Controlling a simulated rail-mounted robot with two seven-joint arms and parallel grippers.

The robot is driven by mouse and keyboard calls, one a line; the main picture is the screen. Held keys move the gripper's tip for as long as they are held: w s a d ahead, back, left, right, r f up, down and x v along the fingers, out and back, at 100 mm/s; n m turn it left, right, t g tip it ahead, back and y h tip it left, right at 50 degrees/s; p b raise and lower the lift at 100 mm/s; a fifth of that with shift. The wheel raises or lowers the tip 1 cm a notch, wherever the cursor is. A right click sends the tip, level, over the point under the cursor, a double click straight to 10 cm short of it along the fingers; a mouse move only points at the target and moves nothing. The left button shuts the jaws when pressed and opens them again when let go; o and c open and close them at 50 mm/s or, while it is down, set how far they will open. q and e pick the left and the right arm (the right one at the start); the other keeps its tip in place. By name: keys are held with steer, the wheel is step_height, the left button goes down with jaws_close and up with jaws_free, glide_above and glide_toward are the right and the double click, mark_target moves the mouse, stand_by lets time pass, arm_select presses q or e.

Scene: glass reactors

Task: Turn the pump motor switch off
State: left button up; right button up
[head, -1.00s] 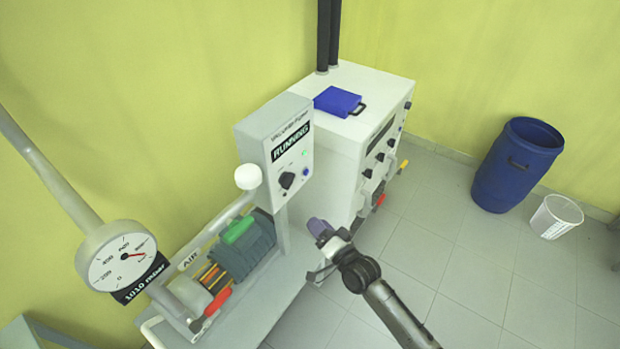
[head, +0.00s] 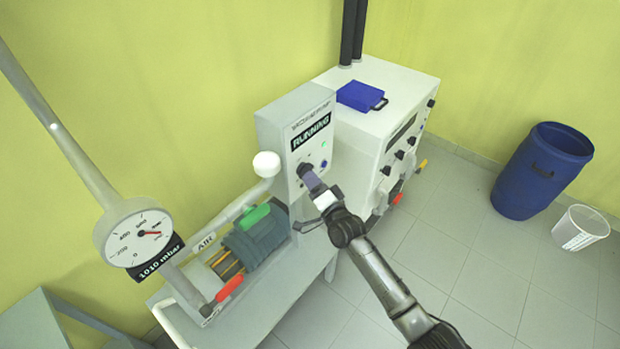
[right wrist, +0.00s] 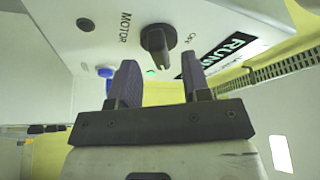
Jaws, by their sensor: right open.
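The pump motor switch is a black rotary knob (right wrist: 158,45) on the grey control box, between the printed words MOTOR and OFF in the right wrist view. In the head view the knob (head: 304,170) shows just past my gripper's tip. The box (head: 275,135) reads RUNNING, and a green light (head: 323,144) is lit. My right gripper (head: 312,182) is close in front of the knob. In the right wrist view its two fingers (right wrist: 158,82) are apart, with the knob ahead between them; contact cannot be told. My left gripper is out of view.
A blue button (right wrist: 105,72) sits beside the knob. A white cabinet (head: 360,125) stands behind right. The floor at right is open, with a blue drum (head: 540,172) and white bucket (head: 580,228).

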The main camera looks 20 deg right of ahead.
steer(key=shift+x, duration=1.05)
steer(key=shift+c, duration=0.4)
steer(key=shift+f, duration=0.1)
jaws_close()
